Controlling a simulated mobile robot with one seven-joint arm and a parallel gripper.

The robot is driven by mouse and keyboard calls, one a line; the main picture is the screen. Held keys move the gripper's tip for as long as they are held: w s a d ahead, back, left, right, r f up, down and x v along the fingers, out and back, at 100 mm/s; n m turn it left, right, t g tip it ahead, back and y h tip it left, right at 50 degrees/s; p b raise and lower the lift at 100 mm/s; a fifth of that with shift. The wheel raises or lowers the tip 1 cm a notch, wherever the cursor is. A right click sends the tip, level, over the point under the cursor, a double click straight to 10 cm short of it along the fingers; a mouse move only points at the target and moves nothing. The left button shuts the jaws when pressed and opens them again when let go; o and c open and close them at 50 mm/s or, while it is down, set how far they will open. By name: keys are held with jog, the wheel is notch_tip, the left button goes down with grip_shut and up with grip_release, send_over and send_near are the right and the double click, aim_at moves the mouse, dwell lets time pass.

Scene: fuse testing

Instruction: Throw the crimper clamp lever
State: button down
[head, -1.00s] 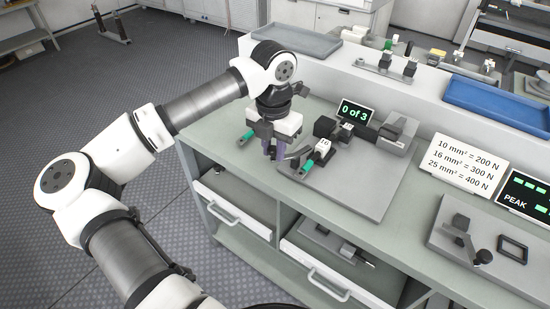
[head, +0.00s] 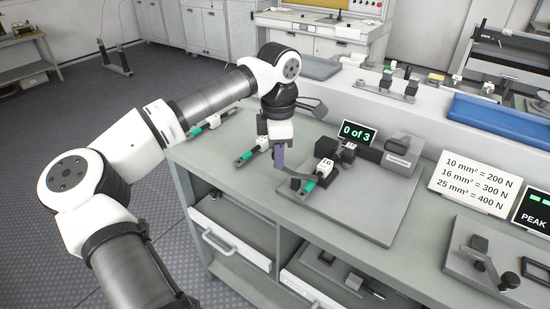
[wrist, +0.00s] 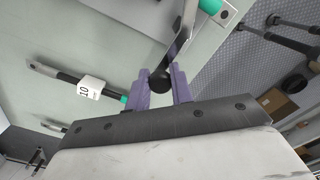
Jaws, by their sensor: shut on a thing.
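The crimper (head: 398,152) stands on a grey base plate (head: 365,208) on the bench, beside a display (head: 358,133) reading "0 of 3". My gripper (head: 279,160) is upright at the plate's left end, over the crimper's lever. In the wrist view its purple fingers (wrist: 160,90) are shut around the black ball knob (wrist: 160,81) at the end of the grey lever (wrist: 183,38). The knob is hidden by the fingers in the head view. A cable with a white "10" tag (head: 325,164) and a teal end (head: 309,186) lies at the crimper.
Other tagged cables lie on the bench to the left, one with a "10" tag (wrist: 88,88) close to my gripper. A pull tester (head: 480,262) and a force sign (head: 475,183) stand at the right. A raised ledge with a blue tray (head: 505,122) runs behind.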

jog(key=shift+w+d+m, duration=0.2)
jog(key=shift+d+m, duration=0.05)
jog(key=shift+m, duration=0.35)
jog(key=shift+w+d+m, duration=0.2)
jog(key=shift+m, duration=0.4)
jog(key=c, duration=1.2)
grip_release()
jog(key=shift+c, duration=0.2)
notch_tip(320, 180, up, 14)
jog(key=shift+b, duration=0.3)
